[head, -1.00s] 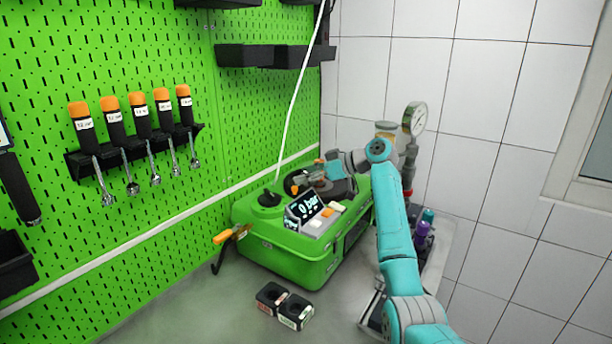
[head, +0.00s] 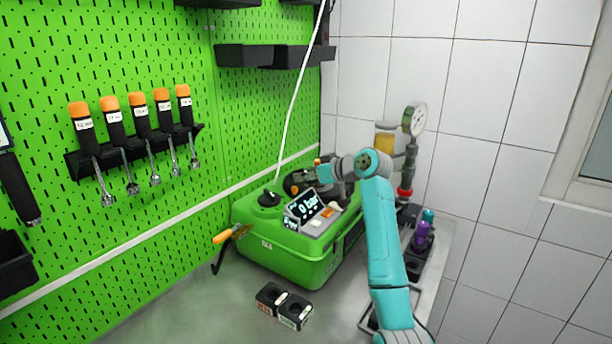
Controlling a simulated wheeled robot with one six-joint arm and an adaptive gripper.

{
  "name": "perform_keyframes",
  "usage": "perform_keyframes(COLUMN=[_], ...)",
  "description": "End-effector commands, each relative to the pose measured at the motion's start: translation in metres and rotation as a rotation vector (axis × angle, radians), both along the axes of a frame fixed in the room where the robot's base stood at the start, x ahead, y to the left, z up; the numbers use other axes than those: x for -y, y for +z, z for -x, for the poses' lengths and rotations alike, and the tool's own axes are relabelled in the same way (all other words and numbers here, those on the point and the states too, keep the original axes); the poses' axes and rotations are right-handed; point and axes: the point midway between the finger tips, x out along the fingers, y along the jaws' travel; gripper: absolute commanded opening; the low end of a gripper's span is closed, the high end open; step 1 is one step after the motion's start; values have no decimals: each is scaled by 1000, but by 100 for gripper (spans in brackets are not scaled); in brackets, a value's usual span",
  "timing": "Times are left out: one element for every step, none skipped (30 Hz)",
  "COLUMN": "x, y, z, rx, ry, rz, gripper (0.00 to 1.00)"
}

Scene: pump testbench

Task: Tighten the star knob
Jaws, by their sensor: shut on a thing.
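The green pump unit (head: 290,262) stands on the bench against the pegboard, with a lit display (head: 303,206) that reads 0 bar. My gripper (head: 303,179) reaches in from the right over the back of the unit's top. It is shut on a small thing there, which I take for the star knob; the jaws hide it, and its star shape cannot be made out. A dark round part (head: 291,184) shows just left of the jaws, behind the display.
A pressure gauge (head: 413,119) on a pipe stands behind my arm. Sockets with purple (head: 421,236) and teal tops stand at right. Orange-handled tools (head: 143,125) hang left. A white hose (head: 292,110) hangs above the unit.

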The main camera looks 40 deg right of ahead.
Motion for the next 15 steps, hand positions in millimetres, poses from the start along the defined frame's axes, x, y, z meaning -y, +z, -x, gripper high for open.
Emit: perform_keyframes(x=[0, 0, 0, 0, 0, 0, 0, 0, 0, 0, 0, 0, 0, 0, 0], y=[-1, -1, -1, -1, -1, -1, -1, -1, -1, -1, -1, -1, 0, 0, 0], z=[0, 0, 0, 0, 0, 0, 0, 0, 0, 0, 0, 0, 0, 0, 0], rx=[0, 0, 0, 0, 0, 0, 0, 0, 0, 0, 0, 0, 0, 0, 0], ry=[-7, -10, -12, -12, -12, -12, -12, -12, -12, -12, -12, -11, -11, -11, -10], rz=[0, -1, -1, -1, -1, -1, -2, -2, -2, -2, -2, -1, -1, -1, -1], gripper=[2, 2, 2, 2, 2, 2, 2, 2, 2, 2, 44, 54, 61, 62, 62])
